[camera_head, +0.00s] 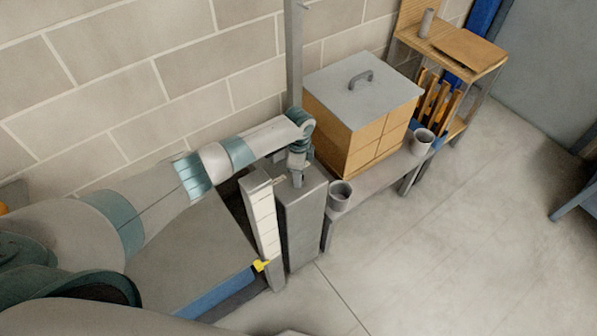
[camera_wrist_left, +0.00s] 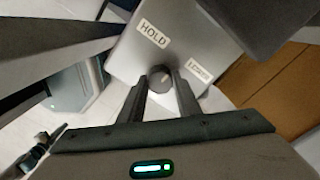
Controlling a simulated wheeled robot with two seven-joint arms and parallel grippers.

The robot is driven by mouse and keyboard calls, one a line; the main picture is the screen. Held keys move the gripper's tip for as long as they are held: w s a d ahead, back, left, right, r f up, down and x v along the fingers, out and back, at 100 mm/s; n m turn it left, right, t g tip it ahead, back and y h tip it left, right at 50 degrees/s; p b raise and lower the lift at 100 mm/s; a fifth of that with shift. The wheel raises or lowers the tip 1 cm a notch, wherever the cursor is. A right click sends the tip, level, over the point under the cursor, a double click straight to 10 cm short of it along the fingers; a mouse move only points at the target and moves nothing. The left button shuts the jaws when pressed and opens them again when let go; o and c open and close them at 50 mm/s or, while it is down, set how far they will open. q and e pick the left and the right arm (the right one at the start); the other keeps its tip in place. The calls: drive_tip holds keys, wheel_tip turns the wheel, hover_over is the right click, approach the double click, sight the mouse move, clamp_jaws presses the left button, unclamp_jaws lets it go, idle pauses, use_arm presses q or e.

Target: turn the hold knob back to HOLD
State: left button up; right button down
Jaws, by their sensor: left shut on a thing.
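The hold knob (camera_wrist_left: 159,78) is a small dark round knob on the top face of a grey box (camera_head: 305,222). In the left wrist view the box top carries a white HOLD label (camera_wrist_left: 152,35) and a second label (camera_wrist_left: 201,68), which is too blurred to read surely. My left gripper (camera_head: 297,179) is over the box top in the head view. In the left wrist view its fingers (camera_wrist_left: 160,88) are shut on the knob, one on each side. A pale mark shows on the knob, but where it points is unclear. My right gripper is not in view.
A white panel (camera_head: 263,220) with a yellow piece (camera_head: 261,265) stands left of the box. A grey cup (camera_head: 340,194) is close on its right. A lidded wooden crate (camera_head: 360,110) and a metal post (camera_head: 294,50) stand behind.

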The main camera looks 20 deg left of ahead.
use_arm(q)
drive_tip(key=n+p, duration=0.2)
drive_tip(key=n, duration=0.3)
drive_tip(key=shift+r+n, duration=0.15)
drive_tip(key=shift+n, duration=0.15)
drive_tip(key=shift+n+p, duration=0.9)
drive_tip(key=shift+n, duration=0.7)
drive_tip(key=o, duration=1.1)
drive_tip(key=shift+c, duration=0.2)
wheel_tip(320, 180, up, 17)
drive_tip(key=b, duration=0.3)
drive_tip(key=shift+r, duration=0.15)
